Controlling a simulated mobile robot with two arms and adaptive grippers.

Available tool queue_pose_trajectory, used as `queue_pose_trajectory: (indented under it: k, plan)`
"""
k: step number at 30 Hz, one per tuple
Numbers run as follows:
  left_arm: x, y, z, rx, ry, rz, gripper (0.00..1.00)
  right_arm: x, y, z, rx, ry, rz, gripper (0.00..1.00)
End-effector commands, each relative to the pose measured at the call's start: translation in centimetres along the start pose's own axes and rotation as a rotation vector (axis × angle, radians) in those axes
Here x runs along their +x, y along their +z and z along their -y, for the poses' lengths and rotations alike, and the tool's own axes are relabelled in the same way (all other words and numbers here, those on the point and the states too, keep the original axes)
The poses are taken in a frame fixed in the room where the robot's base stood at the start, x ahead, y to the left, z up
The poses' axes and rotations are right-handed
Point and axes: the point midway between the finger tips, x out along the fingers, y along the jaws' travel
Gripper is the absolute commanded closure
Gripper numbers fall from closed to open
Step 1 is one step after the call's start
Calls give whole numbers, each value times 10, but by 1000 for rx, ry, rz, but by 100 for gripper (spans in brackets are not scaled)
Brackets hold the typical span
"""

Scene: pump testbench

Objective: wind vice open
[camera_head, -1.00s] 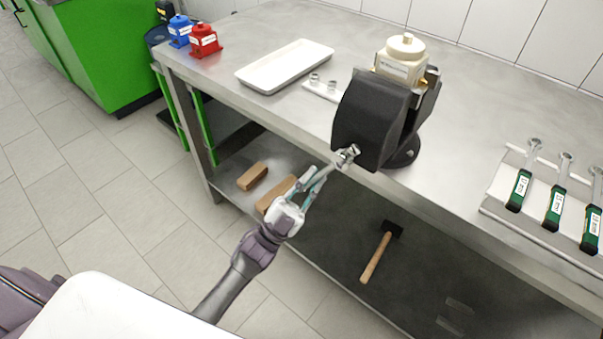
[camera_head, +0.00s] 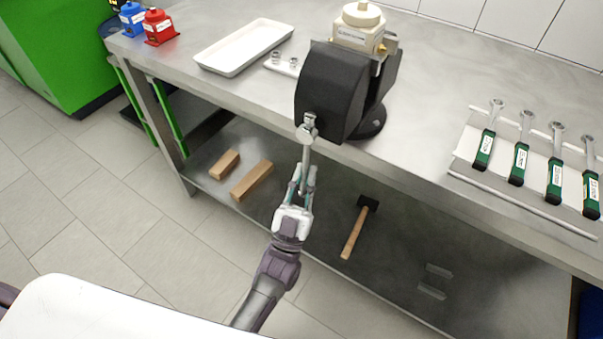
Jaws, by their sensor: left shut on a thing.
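The black vice (camera_head: 331,92) stands at the front edge of the steel workbench. A cream pump part (camera_head: 359,28) sits in its top, at the jaws. The vice's metal handle bar (camera_head: 307,156) hangs down from the screw head on the front face. My left gripper (camera_head: 302,182) is shut on the lower part of this bar, below the bench edge. The fingers partly hide the bar's lower end. My right gripper is not in view.
A white tray (camera_head: 245,47), blue pump (camera_head: 132,18) and red pump (camera_head: 159,27) stand at the left on the bench. Green-handled wrenches (camera_head: 519,163) lie in a rack at the right. A hammer (camera_head: 354,232) and wooden blocks (camera_head: 252,181) lie on the lower shelf.

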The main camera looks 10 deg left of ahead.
Motion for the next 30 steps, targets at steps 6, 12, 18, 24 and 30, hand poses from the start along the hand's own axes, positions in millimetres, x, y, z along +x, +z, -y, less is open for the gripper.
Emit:
queue_pose_trajectory:
  k: [6,12,18,24,30]
  plan:
    - [6,-2,-3,-2,4,-5,100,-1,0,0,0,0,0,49]
    - [4,-2,-2,-1,4,-5,65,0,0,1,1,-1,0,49]
    - [3,-1,-1,0,3,-2,62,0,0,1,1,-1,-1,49]
    - [-4,0,-1,0,3,1,62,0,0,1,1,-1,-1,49]
    - [-38,1,-2,0,4,5,62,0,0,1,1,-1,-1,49]
